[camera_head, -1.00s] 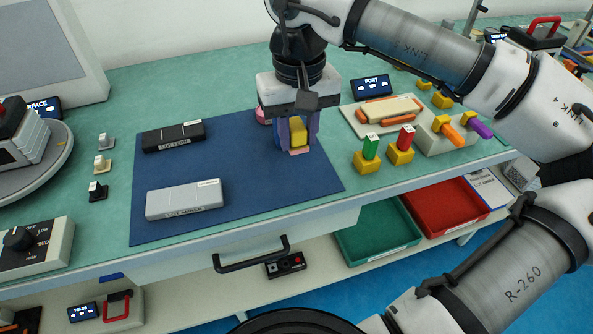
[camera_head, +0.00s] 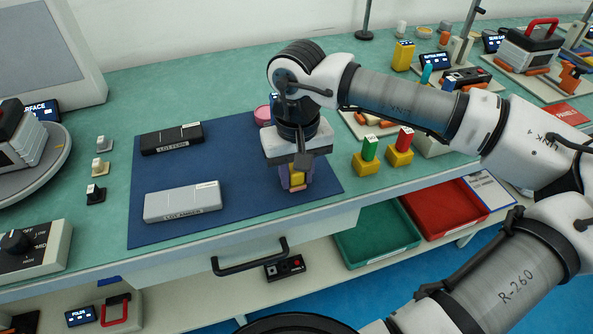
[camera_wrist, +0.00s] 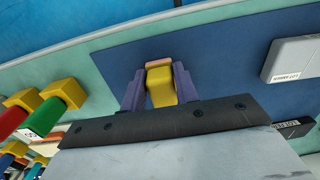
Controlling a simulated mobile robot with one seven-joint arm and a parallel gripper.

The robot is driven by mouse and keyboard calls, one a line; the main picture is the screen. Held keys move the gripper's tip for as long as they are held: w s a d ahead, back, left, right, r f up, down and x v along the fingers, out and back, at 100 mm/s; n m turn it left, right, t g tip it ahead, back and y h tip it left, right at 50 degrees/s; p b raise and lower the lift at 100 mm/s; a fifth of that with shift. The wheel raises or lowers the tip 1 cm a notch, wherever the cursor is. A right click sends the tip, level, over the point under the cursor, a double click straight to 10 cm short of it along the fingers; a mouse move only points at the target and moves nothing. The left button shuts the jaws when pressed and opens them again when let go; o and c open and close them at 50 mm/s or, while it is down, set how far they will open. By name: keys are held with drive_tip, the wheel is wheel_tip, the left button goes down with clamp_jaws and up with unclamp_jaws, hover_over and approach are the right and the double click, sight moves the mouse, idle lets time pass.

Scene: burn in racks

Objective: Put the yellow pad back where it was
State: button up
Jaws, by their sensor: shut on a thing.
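The yellow pad (camera_head: 297,179) is between the fingers of my gripper (camera_head: 296,183), over the right part of the dark blue mat (camera_head: 235,180). In the wrist view the yellow pad (camera_wrist: 160,88) sits between the two purple fingers of my gripper (camera_wrist: 159,88), with a pinkish piece (camera_wrist: 158,64) at its far end. My gripper is shut on the pad. I cannot tell whether the pad touches the mat.
A black case (camera_head: 171,139) and a grey case (camera_head: 182,203) lie on the mat's left. Yellow blocks with green (camera_head: 370,148) and red (camera_head: 405,139) tops stand right of the mat. A round pink thing (camera_head: 263,113) is behind my gripper. Green (camera_head: 377,234) and red (camera_head: 443,207) bins sit below.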

drive_tip(key=o, duration=1)
drive_tip(key=shift+f, duration=0.1)
wheel_tip(320, 180, up, 12)
drive_tip(key=shift+r, duration=0.15)
